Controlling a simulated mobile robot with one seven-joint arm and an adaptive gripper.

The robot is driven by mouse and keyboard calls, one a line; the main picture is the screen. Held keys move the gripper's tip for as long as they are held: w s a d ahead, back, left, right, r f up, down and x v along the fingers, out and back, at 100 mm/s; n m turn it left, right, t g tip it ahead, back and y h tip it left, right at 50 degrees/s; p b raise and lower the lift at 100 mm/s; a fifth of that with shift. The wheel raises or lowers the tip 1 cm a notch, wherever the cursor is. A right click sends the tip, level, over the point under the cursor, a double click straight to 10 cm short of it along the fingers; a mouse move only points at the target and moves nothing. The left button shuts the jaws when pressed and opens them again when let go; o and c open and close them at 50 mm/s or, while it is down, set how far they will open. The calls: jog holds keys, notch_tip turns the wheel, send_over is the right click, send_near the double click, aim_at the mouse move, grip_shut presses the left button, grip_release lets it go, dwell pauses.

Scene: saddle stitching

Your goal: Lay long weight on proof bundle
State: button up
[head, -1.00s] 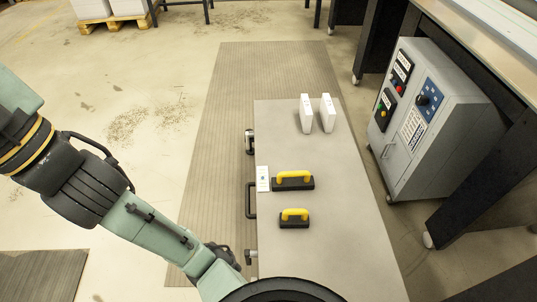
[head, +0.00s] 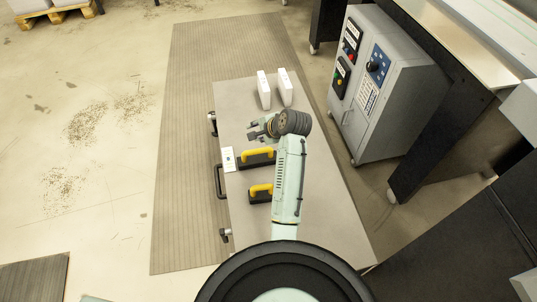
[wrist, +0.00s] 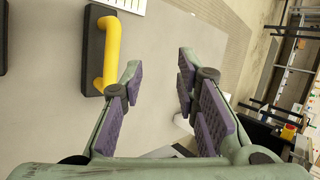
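The long weight, a black block with a yellow handle (head: 257,155), lies on the grey tabletop, partly hidden by my arm. In the wrist view, a yellow-handled weight, seemingly this one (wrist: 96,52), lies left of my gripper (wrist: 160,62). My gripper (head: 256,130) is open and empty above the table, just beyond the long weight, with its fingers apart. Two white upright blocks (head: 264,90) (head: 285,88) stand at the table's far end; I cannot tell whether either is the proof bundle.
A shorter yellow-handled weight (head: 260,191) lies nearer on the table (head: 245,222), partly behind my arm. A white marked card (head: 228,158) lies at the left edge. A grey control cabinet (head: 390,95) stands to the right.

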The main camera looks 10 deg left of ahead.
aim_at(258, 150)
jog(key=shift+m+g, duration=0.8)
jog(key=shift+m, duration=0.1)
jog(key=f, duration=0.2)
jog(key=d+f, duration=0.1)
jog(key=f, duration=0.2)
jog(key=s+f, duration=0.1)
jog(key=f, duration=0.2)
jog(key=shift+d, duration=0.4)
jog(key=shift+d+p+x, duration=0.1)
jog(key=shift+p+x, duration=0.1)
jog(key=shift+x, duration=1.3)
jog(key=shift+d+p+x, duration=0.15)
jog(key=shift+x, duration=1.3)
jog(key=shift+w+f, duration=0.1)
jog(key=shift+w, duration=0.05)
jog(key=shift+c, duration=0.4)
grip_shut()
jog(key=shift+w+r, duration=0.15)
jog(key=shift+r, duration=0.1)
